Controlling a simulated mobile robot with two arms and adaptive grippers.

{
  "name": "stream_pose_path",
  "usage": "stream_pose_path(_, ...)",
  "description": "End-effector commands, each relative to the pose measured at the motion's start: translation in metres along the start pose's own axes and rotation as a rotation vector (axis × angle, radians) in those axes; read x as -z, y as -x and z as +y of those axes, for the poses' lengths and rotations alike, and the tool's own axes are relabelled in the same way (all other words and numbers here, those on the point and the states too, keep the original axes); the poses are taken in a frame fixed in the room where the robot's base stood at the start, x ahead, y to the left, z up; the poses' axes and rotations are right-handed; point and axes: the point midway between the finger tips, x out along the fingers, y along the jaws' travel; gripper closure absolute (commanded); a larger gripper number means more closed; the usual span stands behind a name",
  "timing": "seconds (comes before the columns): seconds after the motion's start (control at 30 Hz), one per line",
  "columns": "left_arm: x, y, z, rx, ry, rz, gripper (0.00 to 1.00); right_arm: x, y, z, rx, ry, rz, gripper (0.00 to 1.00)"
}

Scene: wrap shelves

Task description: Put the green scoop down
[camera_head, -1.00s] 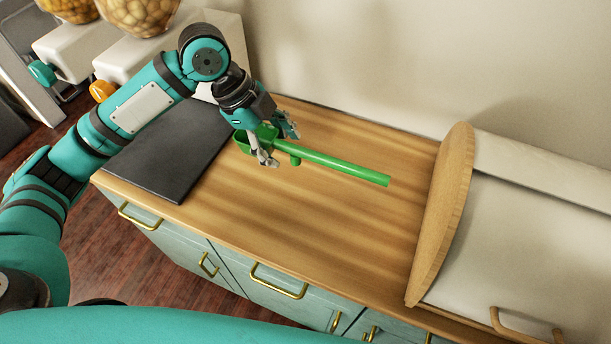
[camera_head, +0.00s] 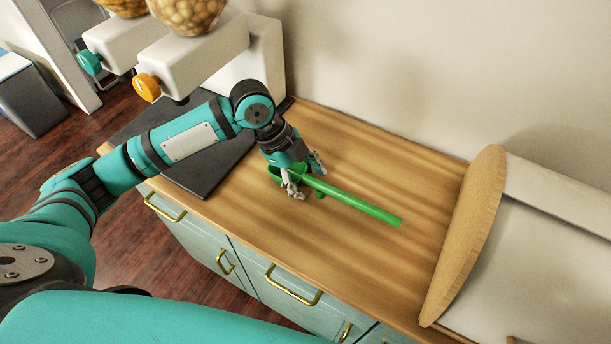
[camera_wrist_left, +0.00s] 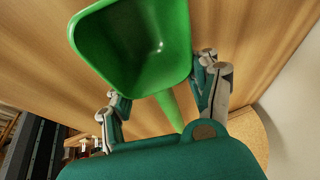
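The green scoop (camera_head: 362,206) is over the wooden counter, its long handle pointing right and toward the front. It looks to be on or very close to the wood; I cannot tell if it touches. My left gripper (camera_head: 305,176) is above and around the scoop where bowl and handle meet. In the left wrist view the scoop's empty bowl (camera_wrist_left: 135,45) is near, and the handle passes between the fingers of the left gripper (camera_wrist_left: 165,95). The fingers are spread, with visible gaps beside the handle. The gripper partly hides the bowl in the head view. My right gripper is not in view.
A dark flat slab (camera_head: 205,180) lies left of the scoop, partly behind my arm. Dispensers with an orange knob (camera_head: 147,87) and a teal knob (camera_head: 89,62) stand at the back left. A wooden-ended box (camera_head: 468,235) stands at the right. The counter (camera_head: 375,265) between is clear.

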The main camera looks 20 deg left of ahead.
Motion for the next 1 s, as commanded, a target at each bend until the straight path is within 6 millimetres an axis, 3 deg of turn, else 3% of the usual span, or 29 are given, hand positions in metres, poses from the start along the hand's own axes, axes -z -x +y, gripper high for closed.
stream_pose_path(0.03,0.000,-0.001,0.000,-0.001,0.000,0.000,0.40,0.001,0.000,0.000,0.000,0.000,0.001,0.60)
stream_pose_path(0.23,0.000,0.000,0.000,-0.001,0.000,0.000,0.15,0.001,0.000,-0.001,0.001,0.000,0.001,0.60)
stream_pose_path(0.57,0.001,0.003,-0.001,0.000,0.000,0.000,0.15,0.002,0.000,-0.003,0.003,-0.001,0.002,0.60)
stream_pose_path(0.73,0.000,0.027,-0.001,0.003,0.000,-0.002,0.15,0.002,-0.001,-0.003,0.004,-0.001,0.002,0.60)
stream_pose_path(1.0,0.000,0.086,-0.001,0.002,0.000,-0.002,0.15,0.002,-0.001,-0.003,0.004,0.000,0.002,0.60)
